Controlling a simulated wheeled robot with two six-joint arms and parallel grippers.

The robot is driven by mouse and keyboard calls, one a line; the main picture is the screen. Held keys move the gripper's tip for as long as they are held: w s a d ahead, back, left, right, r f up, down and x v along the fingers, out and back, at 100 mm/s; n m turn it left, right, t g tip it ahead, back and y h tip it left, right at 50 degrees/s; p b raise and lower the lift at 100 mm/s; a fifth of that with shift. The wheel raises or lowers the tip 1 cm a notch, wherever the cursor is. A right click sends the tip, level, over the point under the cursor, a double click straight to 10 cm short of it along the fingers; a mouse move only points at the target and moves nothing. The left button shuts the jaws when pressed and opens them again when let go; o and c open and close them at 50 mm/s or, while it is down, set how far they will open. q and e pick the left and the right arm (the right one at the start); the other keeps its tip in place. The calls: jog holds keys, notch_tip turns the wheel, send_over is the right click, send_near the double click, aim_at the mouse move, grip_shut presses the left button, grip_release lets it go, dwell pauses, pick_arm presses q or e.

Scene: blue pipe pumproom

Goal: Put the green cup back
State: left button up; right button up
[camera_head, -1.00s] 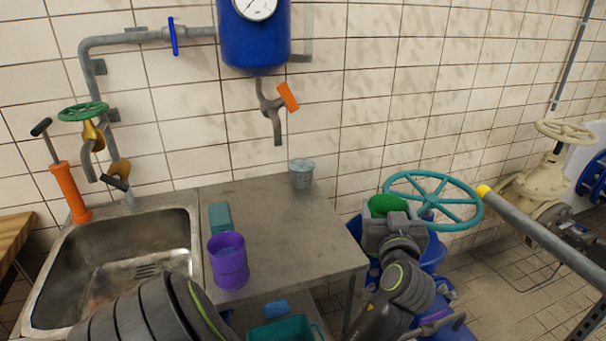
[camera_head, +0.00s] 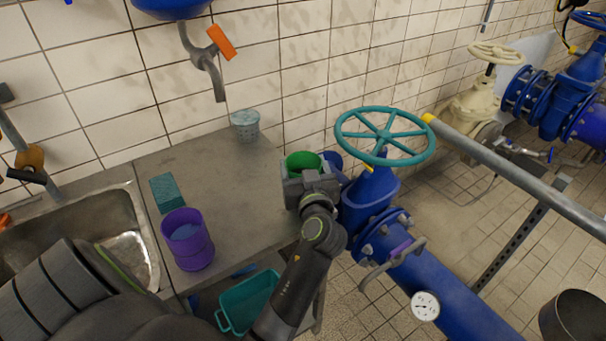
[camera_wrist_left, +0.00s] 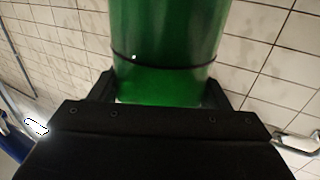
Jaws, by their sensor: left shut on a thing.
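The green cup (camera_head: 303,163) is in my left gripper (camera_head: 309,176), which is shut on it. Gripper and cup are at the right end of the grey worktop (camera_head: 236,186), just left of the teal handwheel. I cannot tell whether the cup touches the worktop. In the left wrist view, the green cup (camera_wrist_left: 165,45) stands between the two dark fingers (camera_wrist_left: 160,90), with a thin dark line around it. My right gripper is not in view.
On the worktop are a purple mug (camera_head: 188,240), a teal sponge (camera_head: 167,193) and a grey-blue perforated cup (camera_head: 245,126). A teal handwheel (camera_head: 385,136) on blue pipework stands right. A teal basket (camera_head: 247,300) sits below. The worktop's middle is clear.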

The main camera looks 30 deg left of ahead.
pick_arm(q)
notch_tip(320, 180, down, 2)
jog(key=shift+f, duration=0.2)
jog(key=o, duration=1.6)
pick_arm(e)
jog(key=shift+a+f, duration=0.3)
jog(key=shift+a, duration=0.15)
pick_arm(q)
jog(key=shift+r, duration=0.1)
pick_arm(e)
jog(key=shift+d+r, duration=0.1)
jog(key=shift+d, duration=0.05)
